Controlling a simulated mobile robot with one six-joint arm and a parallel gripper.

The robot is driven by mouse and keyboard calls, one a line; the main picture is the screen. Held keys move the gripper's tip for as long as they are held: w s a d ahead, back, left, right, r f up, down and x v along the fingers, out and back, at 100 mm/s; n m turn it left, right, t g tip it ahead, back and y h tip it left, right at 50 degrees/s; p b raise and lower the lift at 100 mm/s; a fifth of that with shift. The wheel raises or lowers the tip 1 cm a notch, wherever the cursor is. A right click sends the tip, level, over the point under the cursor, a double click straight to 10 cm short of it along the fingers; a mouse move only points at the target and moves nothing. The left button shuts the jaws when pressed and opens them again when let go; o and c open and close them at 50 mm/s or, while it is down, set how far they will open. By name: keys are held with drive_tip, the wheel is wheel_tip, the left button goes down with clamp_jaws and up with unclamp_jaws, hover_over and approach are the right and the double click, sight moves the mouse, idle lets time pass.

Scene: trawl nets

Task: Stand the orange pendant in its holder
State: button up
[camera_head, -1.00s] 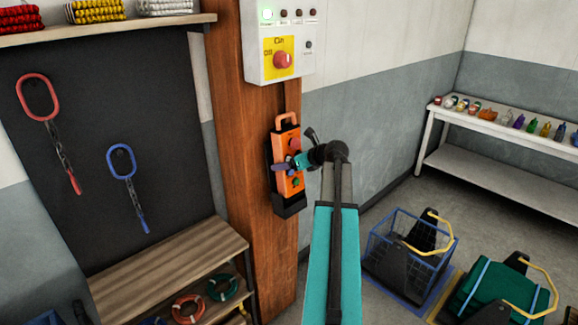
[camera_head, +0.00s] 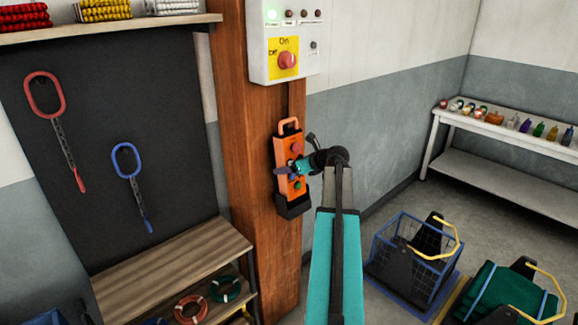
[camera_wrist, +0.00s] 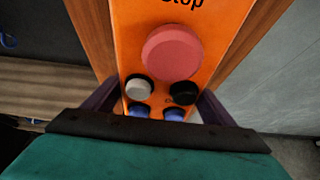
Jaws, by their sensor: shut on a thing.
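The orange pendant (camera_head: 285,184) is upright against the wooden post, with its loop handle on top. Its black holder (camera_head: 293,208) is fixed to the post. The pendant's lower end meets the top of the holder's pocket; I cannot tell how deep it sits inside. My gripper (camera_head: 291,168) is shut on the pendant's middle from the front. In the wrist view, the fingers lie along both sides of the pendant (camera_wrist: 212,22), below its red stop button (camera_wrist: 171,52). Its lower part is hidden by my gripper.
A control box (camera_head: 284,42) with a red knob is above on the wooden post (camera_head: 236,180). A slatted bench (camera_head: 170,262) stands at left, below red and blue hanging chains. A blue wire basket (camera_head: 385,252) is on the floor at right.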

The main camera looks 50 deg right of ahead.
drive_tip(key=shift+a+f+b, duration=0.15)
drive_tip(key=shift+f+b, duration=0.4)
drive_tip(key=shift+f, duration=1.5)
drive_tip(key=o, duration=1.7)
drive_tip(key=shift+o, duration=0.2)
drive_tip(key=shift+s+f, duration=0.1)
drive_tip(key=shift+f, duration=0.05)
drive_tip(key=shift+s+a, duration=0.1)
drive_tip(key=shift+s, duration=0.05)
drive_tip(key=b+v, duration=0.3)
drive_tip(key=v, duration=1.1)
drive_tip(key=shift+d+r, duration=0.3)
drive_tip(key=shift+d, duration=0.1)
